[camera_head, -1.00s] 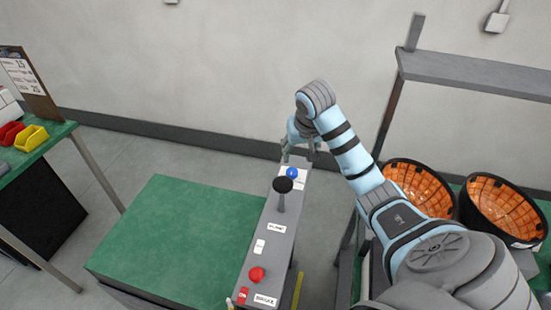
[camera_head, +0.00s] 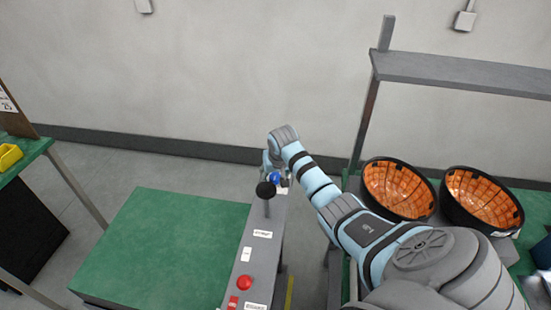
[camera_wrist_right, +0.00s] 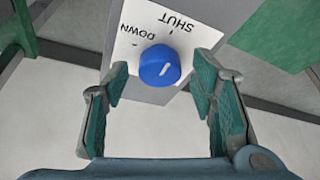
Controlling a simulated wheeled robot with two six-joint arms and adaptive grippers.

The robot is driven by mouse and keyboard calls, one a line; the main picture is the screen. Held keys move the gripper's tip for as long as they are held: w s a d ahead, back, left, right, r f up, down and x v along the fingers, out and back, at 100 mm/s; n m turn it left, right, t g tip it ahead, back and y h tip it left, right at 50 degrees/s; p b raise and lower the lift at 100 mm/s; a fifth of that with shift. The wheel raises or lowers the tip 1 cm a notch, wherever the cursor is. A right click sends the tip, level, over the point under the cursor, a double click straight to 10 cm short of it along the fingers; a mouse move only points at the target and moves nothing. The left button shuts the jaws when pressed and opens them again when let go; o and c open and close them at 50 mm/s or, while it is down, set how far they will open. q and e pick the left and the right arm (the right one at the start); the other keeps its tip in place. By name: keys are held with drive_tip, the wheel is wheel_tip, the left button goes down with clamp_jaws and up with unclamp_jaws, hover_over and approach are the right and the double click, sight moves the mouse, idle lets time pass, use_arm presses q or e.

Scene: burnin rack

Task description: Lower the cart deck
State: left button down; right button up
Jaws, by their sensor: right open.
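The cart has a green deck (camera_head: 160,250) and a grey control panel (camera_head: 262,260) along its right side. The knob also shows at the panel's far end in the head view (camera_head: 274,178). My right gripper (camera_wrist_right: 160,100) is open, its two fingers on either side of the knob and apart from it. In the head view the gripper is partly hidden behind the black lever ball. My left gripper is not in view.
A black-topped lever (camera_head: 266,191) stands on the panel just before the knob. A red button (camera_head: 244,283) is at the near end. Two black bowls with orange insides (camera_head: 397,190) stand right of my arm. A green table with a yellow bin (camera_head: 9,156) is at left.

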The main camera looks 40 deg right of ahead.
drive_tip(key=shift+s+r, duration=0.1)
drive_tip(key=shift+s, duration=0.05)
drive_tip(key=c, duration=1.1)
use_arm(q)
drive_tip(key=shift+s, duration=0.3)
use_arm(e)
drive_tip(key=shift+c, duration=0.2)
